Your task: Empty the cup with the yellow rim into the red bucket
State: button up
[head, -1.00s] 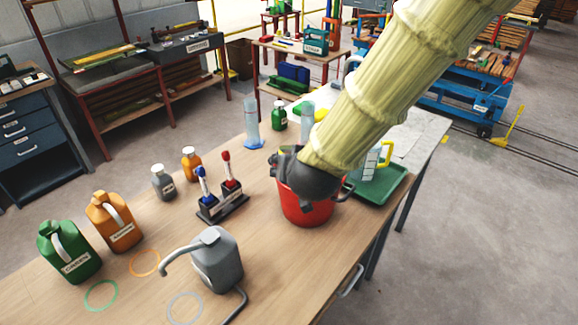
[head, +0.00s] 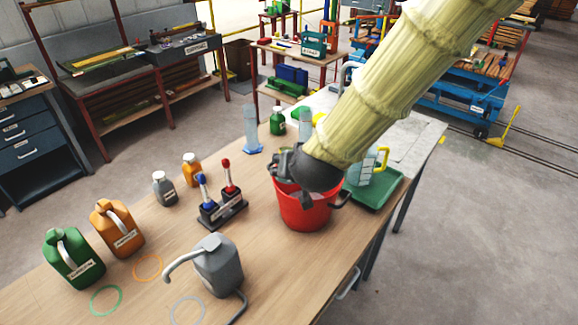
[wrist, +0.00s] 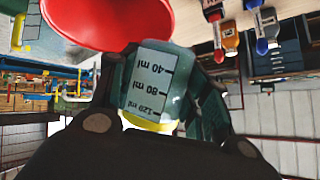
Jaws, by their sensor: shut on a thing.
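The cup with the yellow rim (wrist: 152,85) is clear, with 40, 80 and 120 ml marks. My gripper (wrist: 150,95) is shut on it in the wrist view, with the yellow rim on the side nearest the camera. The red bucket (head: 306,214) stands on the workbench in the head view. My gripper (head: 290,170) is over the bucket's mouth there and hides the cup and much of the opening. The bucket (wrist: 95,22) lies just beyond the cup in the wrist view. I cannot tell the cup's exact tilt or contents.
A green tray (head: 387,193) with a yellow-handled jug (head: 381,160) stands right of the bucket. A stand with blue and red pieces (head: 222,213) is at its left. A grey can (head: 217,264) is in front; green and orange cans (head: 117,230) stand farther left.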

jog(key=shift+w+r+g+p, duration=0.15)
jog(key=shift+r+g+p, duration=0.15)
jog(key=shift+r+p, duration=0.45)
jog(key=shift+f+m+g+y+p, duration=0.3)
jog(key=shift+f+g+p, duration=0.25)
jog(key=shift+f, duration=0.4)
jog(key=shift+f+m+g+p, duration=0.3)
jog(key=shift+f+g+p, duration=0.2)
jog(key=shift+p, duration=0.45)
jog(key=shift+f+m+g+y+p, duration=0.35)
jog(key=shift+g+y+p, duration=0.25)
jog(key=shift+g+p, duration=0.45)
jog(key=shift+w+d+f+m+g+y+p, duration=0.1)
jog(key=shift+m+g+y+p, duration=0.25)
jog(key=shift+g+p, duration=0.6)
jog(key=shift+w+d+f+m+g+y+p, duration=0.1)
jog(key=shift+m+g+y+p, duration=0.2)
jog(key=shift+p, duration=1.1)
jog(key=shift+w+d+f+g+y, duration=0.15)
jog(key=shift+w+g+y, duration=0.15)
jog(key=shift+g+y, duration=0.45)
jog(key=shift+w+r+m+g, duration=0.15)
jog(key=shift+r+m+g, duration=0.2)
jog(key=shift+g, duration=0.35)
jog(key=shift+f, duration=0.1)
